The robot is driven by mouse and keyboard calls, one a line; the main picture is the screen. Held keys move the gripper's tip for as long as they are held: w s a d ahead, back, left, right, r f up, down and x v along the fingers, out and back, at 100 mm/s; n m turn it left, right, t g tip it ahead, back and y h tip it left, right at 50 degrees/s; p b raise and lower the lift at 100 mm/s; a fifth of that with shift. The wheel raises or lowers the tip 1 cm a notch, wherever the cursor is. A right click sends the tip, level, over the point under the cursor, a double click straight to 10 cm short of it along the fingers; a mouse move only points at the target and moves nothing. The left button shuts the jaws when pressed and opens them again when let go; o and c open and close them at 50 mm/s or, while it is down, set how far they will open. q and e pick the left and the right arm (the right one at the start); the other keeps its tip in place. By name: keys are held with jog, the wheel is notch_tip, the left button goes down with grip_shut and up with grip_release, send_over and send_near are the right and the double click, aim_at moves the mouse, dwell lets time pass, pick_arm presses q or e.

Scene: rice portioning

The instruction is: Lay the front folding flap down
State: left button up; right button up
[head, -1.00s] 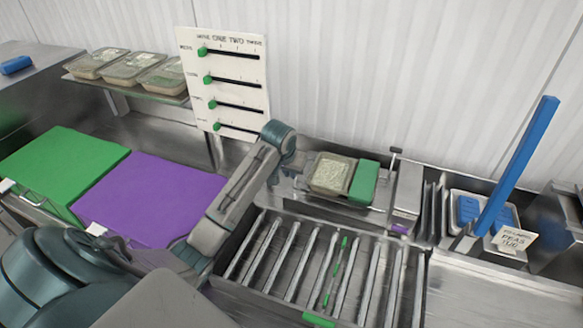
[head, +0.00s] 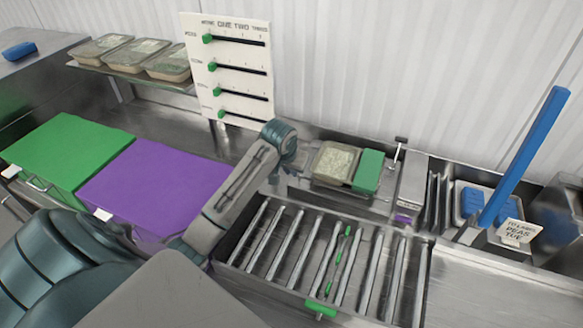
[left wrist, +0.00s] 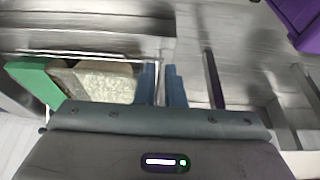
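I cannot clearly pick out the front folding flap. The metal station (head: 325,190) behind the rollers carries a clear tub of rice (head: 335,163) with a green block (head: 368,172) against its right side. My left gripper (head: 284,176) points down at the station's left end, its fingertips mostly hidden behind the wrist in the head view. In the left wrist view, the two blue fingers (left wrist: 163,84) stand close together, with a thin metal edge at the narrow gap. Whether they grip it is unclear. The rice tub (left wrist: 105,85) shows left of them. My right gripper is out of view.
A roller bed (head: 270,243) lies in front of the station. Green (head: 66,146) and purple (head: 155,186) boards lie left. A slider board (head: 229,70) stands behind, beside a shelf of tubs (head: 130,72). A tall blue bar (head: 525,155) rises at right.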

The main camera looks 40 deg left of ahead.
pick_arm(q)
jog(key=shift+s+d+f, duration=0.3)
jog(key=shift+s+f, duration=0.15)
jog(key=shift+s, duration=0.8)
jog(key=shift+s+d+f, duration=0.25)
jog(key=shift+s+f, duration=0.15)
jog(key=shift+s, duration=0.8)
jog(key=shift+s+d+f, duration=0.3)
jog(key=shift+s+f, duration=0.15)
jog(key=shift+s, duration=0.8)
jog(key=shift+s+d+f, duration=0.3)
jog(key=shift+s+f, duration=0.15)
jog(key=shift+s, duration=0.85)
jog(key=shift+s+d+f, duration=0.35)
jog(key=shift+s+f, duration=0.15)
jog(key=shift+s, duration=0.8)
jog(key=shift+s+d+f, duration=0.3)
jog(key=shift+s+f, duration=0.15)
jog(key=shift+s, duration=0.85)
jog(key=o, duration=1.1)
jog(key=shift+r, duration=0.1)
jog(key=v, duration=0.6)
jog(key=shift+s+r, duration=0.25)
jog(key=shift+r, duration=0.1)
